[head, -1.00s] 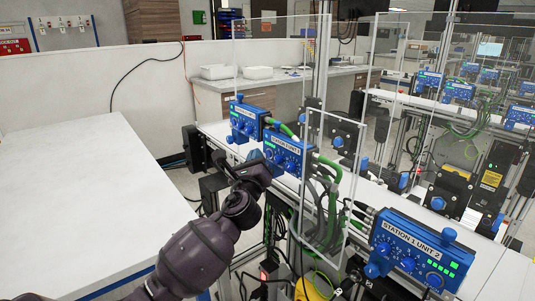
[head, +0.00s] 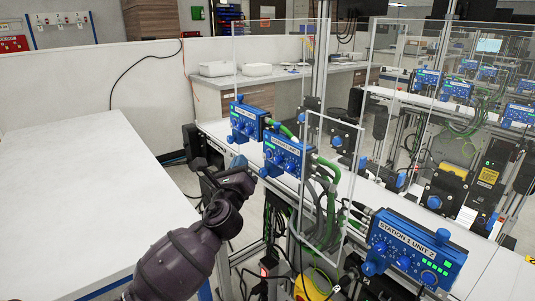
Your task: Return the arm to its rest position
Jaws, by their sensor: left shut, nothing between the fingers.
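My left arm comes in from the bottom left of the head view. My left gripper (head: 239,166) is shut and empty, pointing away from me, just left of the blue control box (head: 286,155) with the knobs. A small gap seems to lie between the fingertips and that box, though the exact depth is hard to tell. My right gripper is out of the frame.
A bare white table (head: 80,200) fills the left side. The nearer box marked Station 1 Unit 2 (head: 413,248) stands at the right. Clear panels (head: 325,180), green cables (head: 325,215) and the conveyor frame crowd the middle. Another blue box (head: 247,121) stands behind.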

